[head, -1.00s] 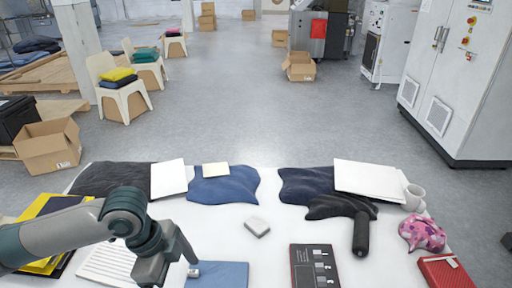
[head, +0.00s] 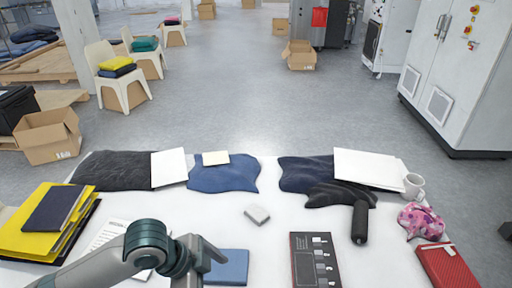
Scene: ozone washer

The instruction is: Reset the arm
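My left arm comes in from the lower left over the near edge of the white table. Its gripper (head: 204,258) points down and away, beside a blue folder (head: 230,267). The fingers are partly hidden by the wrist and cut off by the frame edge, so I cannot tell whether they are apart. Nothing is visibly held. My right arm and gripper are out of view.
The white table (head: 280,235) holds a grey box (head: 257,215), dark cloths (head: 110,173), a black cylinder (head: 360,222), a mug (head: 413,186), a red box (head: 448,268) and yellow folders (head: 35,230). Its middle is mostly clear. Chairs and cartons stand on the floor beyond.

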